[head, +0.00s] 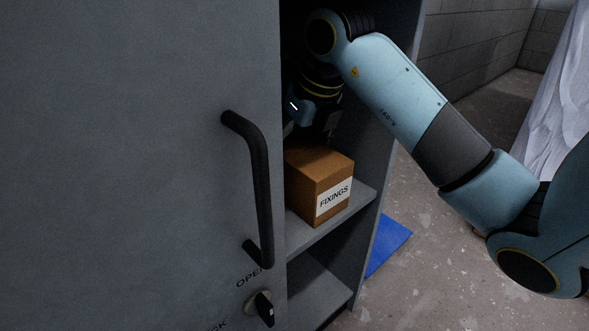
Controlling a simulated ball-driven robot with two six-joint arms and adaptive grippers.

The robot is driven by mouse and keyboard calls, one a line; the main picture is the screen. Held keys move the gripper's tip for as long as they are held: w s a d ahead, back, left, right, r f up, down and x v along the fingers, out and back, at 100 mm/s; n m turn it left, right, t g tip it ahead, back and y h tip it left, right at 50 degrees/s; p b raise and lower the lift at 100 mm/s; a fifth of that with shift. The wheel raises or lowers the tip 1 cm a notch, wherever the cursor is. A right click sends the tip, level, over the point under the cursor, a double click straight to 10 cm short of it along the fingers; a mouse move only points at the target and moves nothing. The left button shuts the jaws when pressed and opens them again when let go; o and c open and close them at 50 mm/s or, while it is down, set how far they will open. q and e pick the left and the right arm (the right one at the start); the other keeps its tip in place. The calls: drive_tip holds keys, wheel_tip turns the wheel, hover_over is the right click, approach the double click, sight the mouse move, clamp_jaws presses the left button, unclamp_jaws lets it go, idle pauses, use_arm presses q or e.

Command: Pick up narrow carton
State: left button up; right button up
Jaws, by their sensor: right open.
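A brown carton (306,176) with a white label reading "FIXINGS" stands upright on a shelf inside a grey cabinet. Its left part is cut off by the cabinet door. My right gripper (325,135) is inside the cabinet, just above and behind the carton's top. It is dark and hard to make out in the shade, but it is open. I cannot tell whether it touches the carton. My left gripper is not in the view.
The grey cabinet door (120,150) with a black bar handle (263,185) and a knob (264,308) covers the left side. The carton's shelf (335,222) has a little bare room at its front. A blue mat (388,245) lies on the concrete floor to the right.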

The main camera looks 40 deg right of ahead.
drive_tip(key=c, duration=1.6)
drive_tip(key=shift+r, duration=0.1)
